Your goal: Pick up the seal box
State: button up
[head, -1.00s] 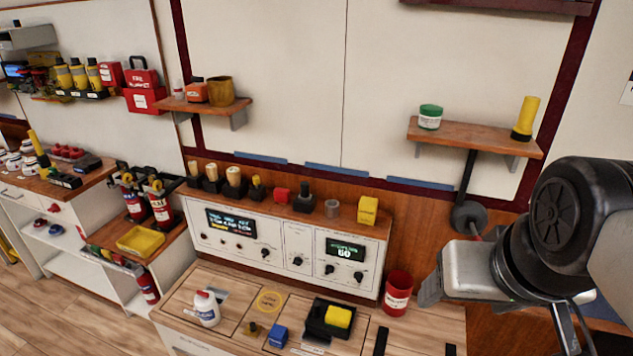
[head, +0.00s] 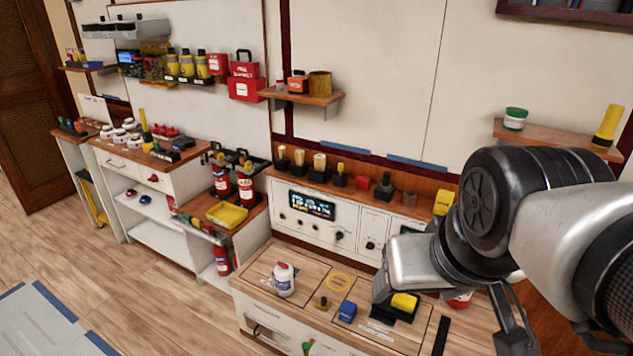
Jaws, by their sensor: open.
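No label reading "seal" can be made out, so I cannot tell which thing is the seal box. Small boxes in the head view include a blue box (head: 347,311) on the wooden bench top, a yellow box (head: 444,202) on the ledge above the control panel, and an orange box (head: 298,84) on the wall shelf. My gripper (head: 380,288) is at the lower right of centre, seen above the bench in the picture, with nothing visible in it. It is open, though its fingertips are hard to make out. My arm hides part of the panel and bench.
The bench (head: 262,291) also bears a white bottle (head: 284,280) and a black tray with a yellow block (head: 404,302). Fire extinguishers (head: 246,187) stand beside a yellow tray (head: 227,215) at the left. Open wooden floor (head: 150,290) lies at the lower left.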

aim_at(347, 310)
jog(key=i+j, duration=0.1)
jog(key=i, duration=0.25)
jog(key=i+j+z, duration=0.15)
jog(key=i, duration=0.15)
jog(key=i+j+z, duration=0.1)
jog(key=j+z, duration=0.15)
jog(key=j, duration=0.15)
jog(key=i+j+z, duration=0.1)
jog(key=j+z, duration=0.15)
jog(key=j, duration=0.15)
